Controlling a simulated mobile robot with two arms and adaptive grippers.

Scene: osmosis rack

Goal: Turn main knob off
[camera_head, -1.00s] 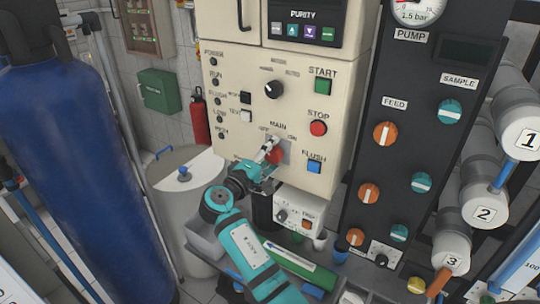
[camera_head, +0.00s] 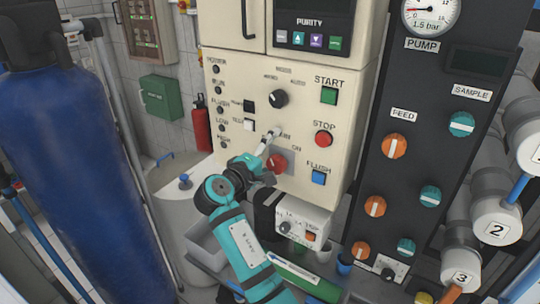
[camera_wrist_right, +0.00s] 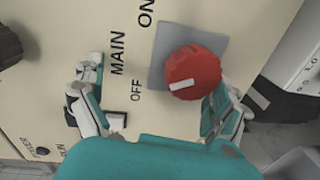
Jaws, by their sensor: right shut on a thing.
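The red main knob (camera_head: 277,163) sits on a grey square plate on the beige panel. In the right wrist view the knob (camera_wrist_right: 193,72) has a white mark at its lower left, on the side of the OFF label (camera_wrist_right: 136,90); the ON label (camera_wrist_right: 146,12) is above. My right gripper (camera_head: 266,152) is at the knob, and in the wrist view the gripper (camera_wrist_right: 155,78) has its right-hand finger against the knob's edge. Its left-hand finger stands apart from the knob, beyond the MAIN label. My left gripper is not in view.
The START button (camera_head: 329,95), STOP button (camera_head: 324,138), FLUSH button (camera_head: 319,177) and black mode knob (camera_head: 278,98) are close by on the panel. A small white box (camera_head: 300,215) is below. A blue tank (camera_head: 70,170) stands at the left.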

